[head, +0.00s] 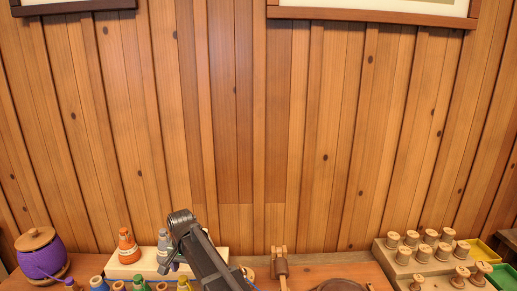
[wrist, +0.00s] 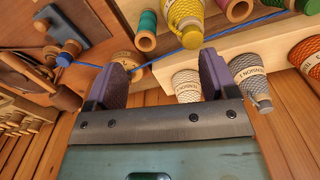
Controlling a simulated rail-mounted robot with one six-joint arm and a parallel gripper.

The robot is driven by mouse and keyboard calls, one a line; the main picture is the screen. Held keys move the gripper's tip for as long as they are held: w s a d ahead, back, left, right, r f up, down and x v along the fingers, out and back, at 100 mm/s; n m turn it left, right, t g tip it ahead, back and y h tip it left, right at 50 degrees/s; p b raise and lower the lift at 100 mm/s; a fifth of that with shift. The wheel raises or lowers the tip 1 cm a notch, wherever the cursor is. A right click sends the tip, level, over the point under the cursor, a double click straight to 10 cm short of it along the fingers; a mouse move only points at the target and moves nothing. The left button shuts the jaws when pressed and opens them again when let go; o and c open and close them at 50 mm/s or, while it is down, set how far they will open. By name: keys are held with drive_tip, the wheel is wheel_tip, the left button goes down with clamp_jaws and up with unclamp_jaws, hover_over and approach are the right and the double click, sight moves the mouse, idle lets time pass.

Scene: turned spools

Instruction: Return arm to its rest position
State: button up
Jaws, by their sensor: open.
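My gripper (wrist: 161,64) is open in the wrist view, with its two purple-grey padded fingers apart and nothing held between them. Beyond the fingers are thread cones on a pale board (wrist: 150,78): a yellow one (wrist: 185,18), a whitish one (wrist: 186,86) and a grey one (wrist: 250,80). In the head view my dark arm rises at the bottom centre, in front of the pale stand.
A blue thread (wrist: 160,56) crosses beyond the fingers. A purple lidded jar (head: 42,257) and an orange cone (head: 127,247) stand at the left. A wooden peg piece (head: 280,264) is near the centre. A stepped rack (head: 385,262) with several wooden spools is at the right.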

drive_tip(key=s+d, duration=0.6)
drive_tip(key=d, duration=0.7)
drive_tip(key=s+d+n, duration=0.1)
drive_tip(key=s+d, duration=0.5)
drive_tip(key=d, duration=0.7)
drive_tip(key=s+d+n, duration=0.1)
drive_tip(key=s+d, duration=0.5)
drive_tip(key=d, duration=0.8)
drive_tip(key=shift+s, duration=0.35)
drive_tip(key=shift+r, duration=0.1)
